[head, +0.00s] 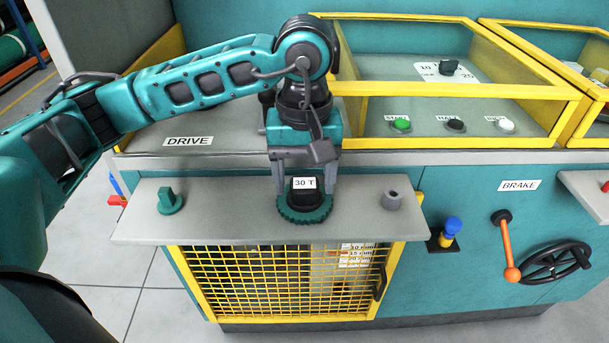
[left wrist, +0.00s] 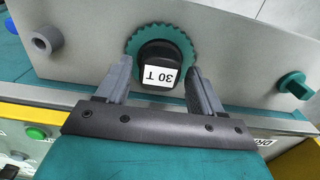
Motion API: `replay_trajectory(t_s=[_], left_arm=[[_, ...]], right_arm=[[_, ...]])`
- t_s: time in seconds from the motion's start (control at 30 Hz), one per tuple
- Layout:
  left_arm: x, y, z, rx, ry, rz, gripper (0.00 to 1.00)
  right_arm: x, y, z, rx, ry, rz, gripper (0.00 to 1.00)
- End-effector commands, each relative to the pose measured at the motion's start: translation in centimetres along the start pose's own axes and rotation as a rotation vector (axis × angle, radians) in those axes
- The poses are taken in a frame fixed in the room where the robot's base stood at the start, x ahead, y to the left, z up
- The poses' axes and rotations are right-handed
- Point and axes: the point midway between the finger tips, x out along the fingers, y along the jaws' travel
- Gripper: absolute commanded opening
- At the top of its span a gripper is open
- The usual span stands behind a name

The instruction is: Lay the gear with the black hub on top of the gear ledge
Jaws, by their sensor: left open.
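The gear with the black hub (head: 304,209) has a dark green toothed rim, and its hub carries a white "30 T" label. It lies on the grey gear ledge (head: 238,225), near the middle. In the left wrist view the gear (left wrist: 134,44) also shows with its hub upright from the ledge (left wrist: 85,55). My left gripper (head: 306,188) is open and points down, with its fingers on either side of the hub. In the left wrist view the left gripper (left wrist: 157,80) shows gaps beside the hub. My right gripper is not in view.
A green knob (head: 168,201) stands on the ledge's left part and a grey ring-shaped piece (head: 391,200) on its right. Below is a yellow mesh door (head: 285,280). A blue and yellow bottle (head: 448,233), an orange lever (head: 506,245) and a black handwheel (head: 553,262) are to the right.

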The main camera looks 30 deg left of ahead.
Motion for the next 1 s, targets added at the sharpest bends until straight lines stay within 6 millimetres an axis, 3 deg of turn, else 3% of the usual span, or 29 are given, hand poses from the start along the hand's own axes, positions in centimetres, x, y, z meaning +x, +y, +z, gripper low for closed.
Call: replay_trajectory(t_s=[0.3, 0.5, 1.0], left_arm=[[-7.2, 0.1, -0.1, 0.001, 0.006, 0.006, 0.67], [-10.5, 0.0, -0.1, 0.000, 0.005, 0.003, 0.67], [-11.5, 0.0, 0.0, -0.001, 0.002, 0.002, 0.67]], right_arm=[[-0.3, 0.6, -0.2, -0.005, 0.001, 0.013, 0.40], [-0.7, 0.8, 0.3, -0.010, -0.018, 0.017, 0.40], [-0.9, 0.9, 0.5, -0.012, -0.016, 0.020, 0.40]])
